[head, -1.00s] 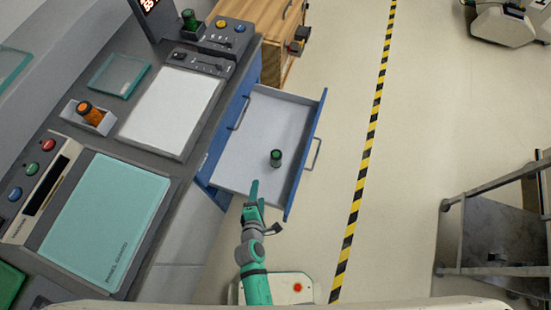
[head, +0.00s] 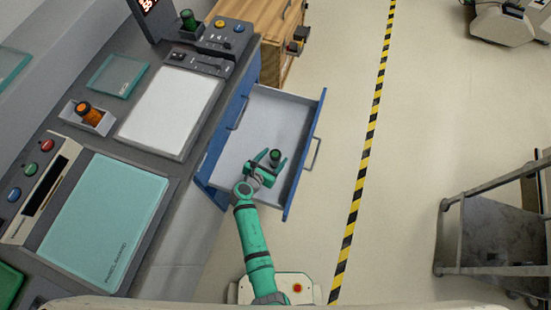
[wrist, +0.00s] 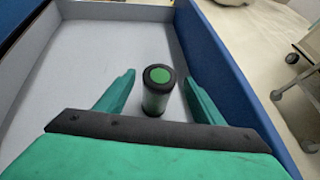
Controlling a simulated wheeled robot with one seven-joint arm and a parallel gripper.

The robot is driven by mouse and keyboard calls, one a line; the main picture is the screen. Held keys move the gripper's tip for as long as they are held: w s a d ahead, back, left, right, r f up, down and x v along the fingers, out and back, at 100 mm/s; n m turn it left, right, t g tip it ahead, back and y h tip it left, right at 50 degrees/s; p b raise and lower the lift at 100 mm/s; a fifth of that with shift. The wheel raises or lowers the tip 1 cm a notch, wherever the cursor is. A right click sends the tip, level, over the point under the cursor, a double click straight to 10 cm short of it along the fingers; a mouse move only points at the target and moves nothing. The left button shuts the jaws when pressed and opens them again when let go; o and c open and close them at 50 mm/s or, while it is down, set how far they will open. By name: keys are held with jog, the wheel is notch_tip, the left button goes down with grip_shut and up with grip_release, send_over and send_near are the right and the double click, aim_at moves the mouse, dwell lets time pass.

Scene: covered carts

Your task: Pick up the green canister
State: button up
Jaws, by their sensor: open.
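The green canister (head: 275,155) is small and dark with a green disc on top, and it stands upright in the open blue drawer (head: 316,140). In the wrist view the canister (wrist: 158,92) stands between the two green fingers of my gripper (wrist: 160,92), with a visible gap on each side. My gripper (head: 267,160) is open and empty, inside the drawer on the near side of the canister. The lower part of the canister is partly hidden by my gripper in the head view.
The drawer's blue walls (wrist: 222,70) stand close on the right and its floor is otherwise bare. Another green canister (head: 189,19) and an orange one (head: 88,111) stand on the console. A dark cart (head: 495,235) is at the right.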

aim_at(279, 151)
jog(key=shift+x, duration=2.85)
jog(key=shift+r, duration=0.1)
jog(key=shift+c, duration=0.6)
jog(key=c, duration=1.1)
jog(key=shift+r, duration=0.1)
